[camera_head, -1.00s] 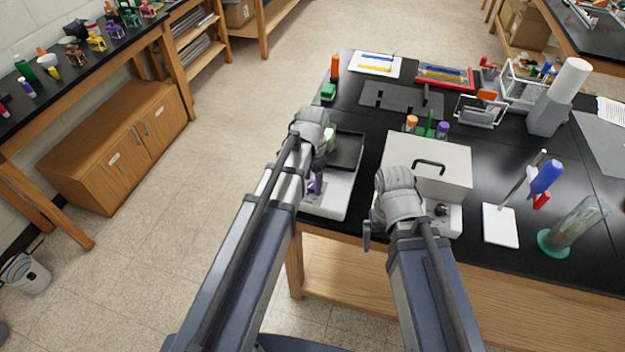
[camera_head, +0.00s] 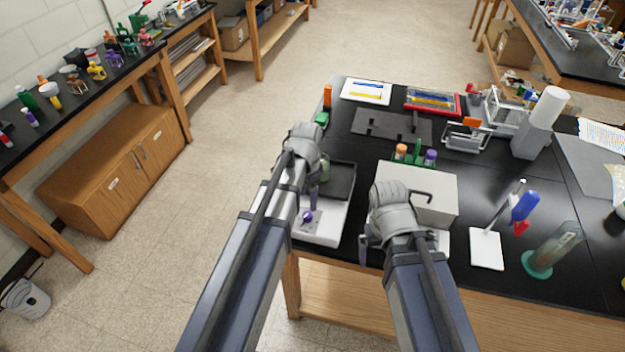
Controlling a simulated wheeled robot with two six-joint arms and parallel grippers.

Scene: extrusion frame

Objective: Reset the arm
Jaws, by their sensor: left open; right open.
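My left arm reaches in from the lower left. Its wrist hides most of my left gripper (camera_head: 312,190), which is open over a white device with a dark top plate (camera_head: 328,222) and a purple knob. My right arm reaches in from the bottom. My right gripper (camera_head: 366,243) is open and mostly hidden under its wrist, at the near left corner of a light grey box with a black handle (camera_head: 432,195). Nothing is seen held in either gripper, though the fingertips are largely covered.
The black table (camera_head: 400,265) carries a tube rack (camera_head: 415,156), a dark slotted plate (camera_head: 390,125), a red tray (camera_head: 433,101), a white stand with a blue item (camera_head: 487,250) and a glass cylinder (camera_head: 553,250) at right. Open floor (camera_head: 240,150) lies left of the table.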

